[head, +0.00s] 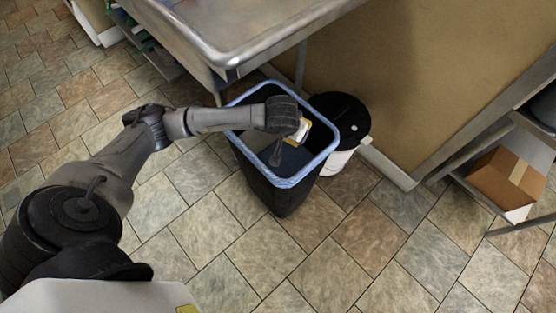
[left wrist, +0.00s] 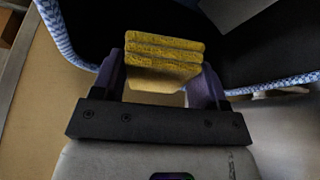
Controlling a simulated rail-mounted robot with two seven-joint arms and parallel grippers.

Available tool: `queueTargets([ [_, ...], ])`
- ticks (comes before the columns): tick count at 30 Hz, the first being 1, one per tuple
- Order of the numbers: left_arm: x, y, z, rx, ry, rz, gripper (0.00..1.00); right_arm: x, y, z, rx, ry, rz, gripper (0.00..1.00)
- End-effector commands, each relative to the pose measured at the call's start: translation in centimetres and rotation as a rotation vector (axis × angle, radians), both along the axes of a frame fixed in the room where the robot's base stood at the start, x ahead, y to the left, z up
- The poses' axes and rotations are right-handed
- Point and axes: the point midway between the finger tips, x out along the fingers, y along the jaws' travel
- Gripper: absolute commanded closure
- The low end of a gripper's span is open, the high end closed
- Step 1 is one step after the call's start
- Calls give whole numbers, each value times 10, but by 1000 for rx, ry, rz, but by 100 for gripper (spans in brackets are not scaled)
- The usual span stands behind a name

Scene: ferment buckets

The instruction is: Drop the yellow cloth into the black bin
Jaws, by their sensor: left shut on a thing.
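The black bin (head: 262,188) stands on the tiled floor, with a pale blue liner folded over its rim. Its rim and dark inside also show in the left wrist view (left wrist: 84,40). My left gripper (head: 302,128) is over the bin's opening, towards its right side. In the left wrist view my left gripper (left wrist: 163,75) is shut on the folded yellow cloth (left wrist: 164,50), which sits in layers between the two fingers. In the head view only a small yellow-and-white part shows at the gripper. My right gripper is not in view.
A white bucket with a black lid (head: 342,118) stands close behind the bin on the right. A metal table (head: 235,35) overhangs behind the bin. A shelf with a cardboard box (head: 500,182) is at the right. The floor in front is clear.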

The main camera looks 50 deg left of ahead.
Motion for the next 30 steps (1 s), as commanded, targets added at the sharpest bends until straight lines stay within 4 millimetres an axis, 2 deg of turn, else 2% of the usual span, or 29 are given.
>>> queueTargets([
  [3,0,0,-12,-1,2,0,55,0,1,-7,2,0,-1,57],
  [13,0,0,-13,0,1,0,55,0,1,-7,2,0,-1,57],
  [14,0,0,-13,0,1,0,30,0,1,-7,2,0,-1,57],
  [21,0,0,-13,0,1,0,7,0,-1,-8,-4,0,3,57],
  [23,0,0,-13,0,1,0,3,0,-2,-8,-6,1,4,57],
  [30,-1,0,-12,0,1,0,3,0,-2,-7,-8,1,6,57],
])
